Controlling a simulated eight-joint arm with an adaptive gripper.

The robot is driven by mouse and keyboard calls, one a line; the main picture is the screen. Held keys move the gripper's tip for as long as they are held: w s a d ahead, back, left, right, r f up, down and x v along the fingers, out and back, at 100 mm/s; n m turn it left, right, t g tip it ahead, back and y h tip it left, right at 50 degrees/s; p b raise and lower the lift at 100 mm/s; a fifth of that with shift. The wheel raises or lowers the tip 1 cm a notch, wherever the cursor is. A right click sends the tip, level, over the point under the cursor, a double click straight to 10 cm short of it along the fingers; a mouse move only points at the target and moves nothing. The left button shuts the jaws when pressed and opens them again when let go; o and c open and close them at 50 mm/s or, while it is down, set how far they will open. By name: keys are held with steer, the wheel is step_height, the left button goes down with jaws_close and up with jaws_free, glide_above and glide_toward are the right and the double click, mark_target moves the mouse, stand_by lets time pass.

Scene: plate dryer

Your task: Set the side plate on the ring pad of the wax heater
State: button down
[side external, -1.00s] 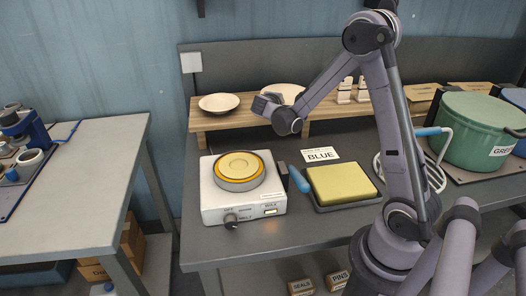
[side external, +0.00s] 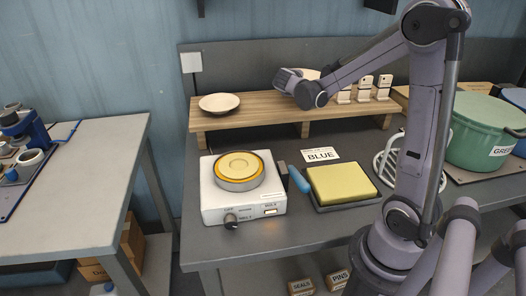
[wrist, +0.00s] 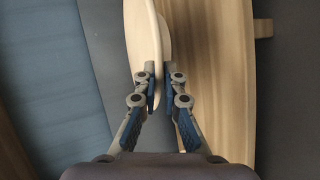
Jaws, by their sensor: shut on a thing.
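A pale cream plate (wrist: 141,35) is between my gripper's fingers (wrist: 160,88) in the wrist view, pinched by its rim. In the side view my gripper (side external: 290,80) is above the wooden shelf, and the held plate (side external: 311,73) shows only partly behind it. Its underside and far edge are hidden there. The wax heater (side external: 213,208) is a white box with a front knob, at the bench's left front. Its round pad (side external: 239,166), yellow with an orange ring on a grey base, is bare. My gripper is behind and to the right of it, higher up.
Another cream dish (side external: 219,103) sits on the wooden shelf (side external: 257,119) at left. White upright holders (side external: 364,91) stand at its right.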

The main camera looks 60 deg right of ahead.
steer(key=s+d+r, duration=0.2)
steer(key=s+r, duration=0.1)
steer(key=s, duration=0.1)
steer(key=s+a+n+t, duration=0.1)
steer(key=s+a, duration=0.1)
steer(key=a, duration=1.4)
steer(key=s+a+n+t, duration=0.2)
steer(key=s+a, duration=0.1)
steer(key=a, duration=1.2)
steer(key=shift+w+a+f, duration=0.8)
steer(key=shift+a+f, duration=1)
steer(key=shift+w+a+f, duration=0.75)
steer(key=shift+a+f, duration=1.05)
steer(key=shift+a, duration=0.05)
steer(key=shift+w+a+f, duration=0.8)
steer(key=shift+a+f, duration=1)
steer(key=shift+f, duration=0.1)
steer(key=c, duration=1.8)
jaws_free()
steer(key=shift+f, duration=0.1)
steer(key=o, duration=0.3)
steer(key=shift+o, duration=0.2)
